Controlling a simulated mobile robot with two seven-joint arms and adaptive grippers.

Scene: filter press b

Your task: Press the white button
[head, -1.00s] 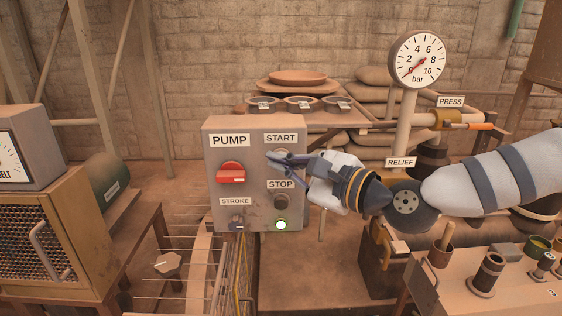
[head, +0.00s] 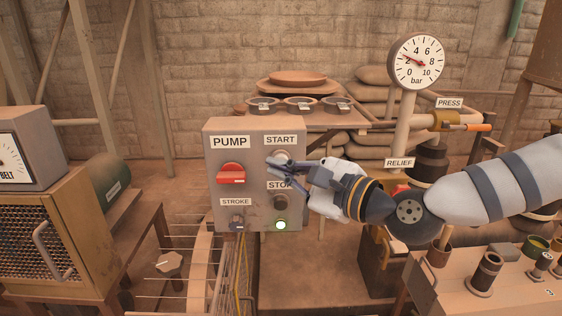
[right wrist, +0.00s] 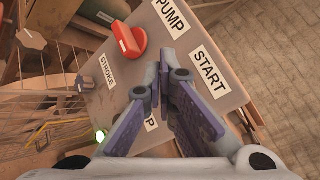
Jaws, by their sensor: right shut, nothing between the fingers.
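The grey control box (head: 215,180) faces me in the head view. Below its START label (head: 281,140) a pale round button (head: 279,156) shows in part; the rest is behind my right gripper (head: 270,168). Its colour is hard to tell as white. The gripper comes from the right, shut and empty, with its fingertips close in front of the panel between START and STOP. I cannot tell whether they touch it. In the right wrist view the fingers (right wrist: 163,75) hide the button beside the START label (right wrist: 210,70). My left gripper is not in view.
The box also carries a red PUMP knob (head: 231,173), a dark STOP button (head: 281,203) and a lit green lamp (head: 281,225). A bar gauge (head: 417,61) stands at the back right, its needle near 2. A wire-mesh cabinet (head: 50,240) stands left.

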